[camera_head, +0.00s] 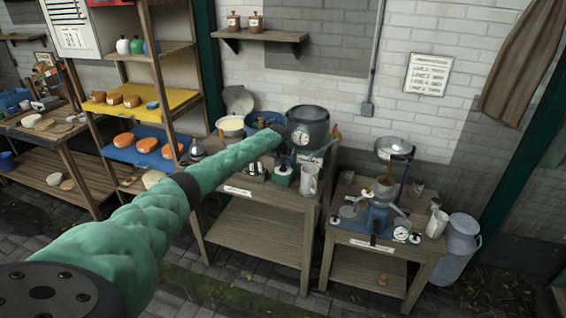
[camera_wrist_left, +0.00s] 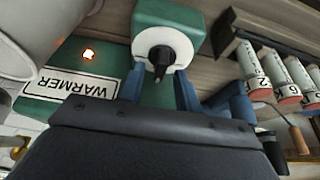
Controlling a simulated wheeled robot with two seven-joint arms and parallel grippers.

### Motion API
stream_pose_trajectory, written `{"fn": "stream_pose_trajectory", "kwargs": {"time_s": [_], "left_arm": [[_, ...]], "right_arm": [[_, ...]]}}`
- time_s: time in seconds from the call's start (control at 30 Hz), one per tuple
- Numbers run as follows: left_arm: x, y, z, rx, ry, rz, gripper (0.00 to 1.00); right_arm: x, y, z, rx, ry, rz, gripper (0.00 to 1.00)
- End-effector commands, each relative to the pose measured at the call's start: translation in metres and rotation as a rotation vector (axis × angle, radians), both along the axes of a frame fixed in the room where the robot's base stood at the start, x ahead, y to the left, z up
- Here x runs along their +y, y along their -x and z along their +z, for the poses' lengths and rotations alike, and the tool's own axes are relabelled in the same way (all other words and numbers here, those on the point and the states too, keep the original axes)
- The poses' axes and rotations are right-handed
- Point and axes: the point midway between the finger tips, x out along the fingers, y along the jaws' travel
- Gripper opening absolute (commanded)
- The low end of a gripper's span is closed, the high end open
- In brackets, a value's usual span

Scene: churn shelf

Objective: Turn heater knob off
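The heater is a green box marked "WARMER" (camera_wrist_left: 75,85) in the left wrist view, with its label upside down and a small orange light glowing on it. Its black knob (camera_wrist_left: 160,57) sits on a white round plate on a green block. My left gripper (camera_wrist_left: 160,80) is open, its two blue fingers pointing at the knob, one to each side of it; I cannot tell whether they touch it. In the head view my green-sleeved left arm reaches to the heater (camera_head: 283,179) on the middle table and partly hides it. My right gripper is not in view.
A dark pot (camera_head: 308,128) with a dial stands behind the heater, and a metal pitcher (camera_head: 309,180) stands to its right. Labelled cylinders (camera_wrist_left: 272,75) lie in a rack at the right of the wrist view. Another table (camera_head: 380,240) with a device stands to the right.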

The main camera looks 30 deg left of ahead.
Motion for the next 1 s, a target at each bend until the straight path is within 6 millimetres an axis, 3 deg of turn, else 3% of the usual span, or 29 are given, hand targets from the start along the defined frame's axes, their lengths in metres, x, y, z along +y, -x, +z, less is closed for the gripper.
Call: {"fn": "stream_pose_trajectory", "kwargs": {"time_s": [0.2, 0.5, 0.67, 1.0], "left_arm": [[0.0009, -0.0039, -0.0099, 0.0, -0.001, 0.001, 0.34], [0.0012, -0.0042, -0.0114, -0.001, -0.001, 0.0, 0.34], [0.0012, -0.0041, -0.0113, -0.001, -0.001, 0.0, 0.02], [0.0008, -0.0041, -0.0111, 0.0, -0.001, 0.022, 0.0]], "right_arm": [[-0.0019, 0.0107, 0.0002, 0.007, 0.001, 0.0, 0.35], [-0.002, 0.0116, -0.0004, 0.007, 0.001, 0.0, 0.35], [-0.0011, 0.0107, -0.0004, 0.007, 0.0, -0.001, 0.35], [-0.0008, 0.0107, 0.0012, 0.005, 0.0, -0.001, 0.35]]}}
